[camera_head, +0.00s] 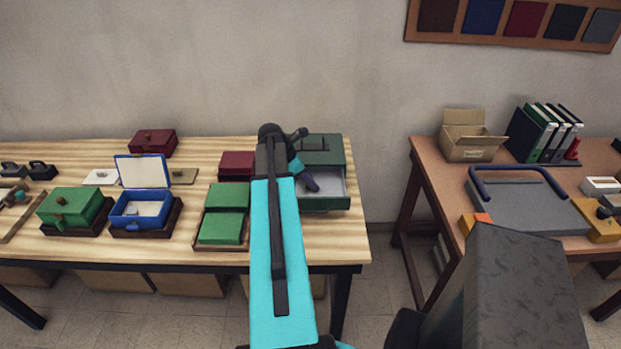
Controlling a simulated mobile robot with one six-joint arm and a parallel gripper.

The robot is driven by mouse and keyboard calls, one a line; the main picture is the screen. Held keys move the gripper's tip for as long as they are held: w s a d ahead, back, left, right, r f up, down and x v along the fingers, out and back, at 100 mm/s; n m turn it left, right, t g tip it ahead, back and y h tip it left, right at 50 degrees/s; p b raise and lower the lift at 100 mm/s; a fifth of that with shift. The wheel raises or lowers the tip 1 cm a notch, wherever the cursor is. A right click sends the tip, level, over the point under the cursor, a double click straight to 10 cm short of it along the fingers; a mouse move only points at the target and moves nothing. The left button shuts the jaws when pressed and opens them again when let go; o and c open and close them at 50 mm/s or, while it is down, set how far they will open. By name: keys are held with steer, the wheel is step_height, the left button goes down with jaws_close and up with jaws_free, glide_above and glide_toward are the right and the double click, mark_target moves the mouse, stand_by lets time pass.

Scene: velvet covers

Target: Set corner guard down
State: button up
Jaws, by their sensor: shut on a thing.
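My gripper (309,183) is at the end of my cyan and black arm, over the open drawer (328,205) of a dark green cabinet (322,142) on the light striped table. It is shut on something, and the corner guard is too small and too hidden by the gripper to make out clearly. The drawer has a pale inside, and part of it shows bare beside the gripper. I cannot tell whether the held piece touches the drawer floor.
Left of my arm stand green boxes (224,197), a dark red box (237,164), an open blue box (141,208) and a green box (70,206). A brown table (425,164) on the right holds a cardboard box (470,146), binders (530,130) and a grey board (525,205). A gap separates the tables.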

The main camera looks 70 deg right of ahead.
steer(key=shift+f, duration=0.1)
steer(key=o, duration=0.7)
steer(key=shift+o, duration=0.2)
steer(key=b+v, duration=0.2)
steer(key=v, duration=1)
steer(key=shift+b, duration=0.35)
steer(key=shift+r, duration=0.25)
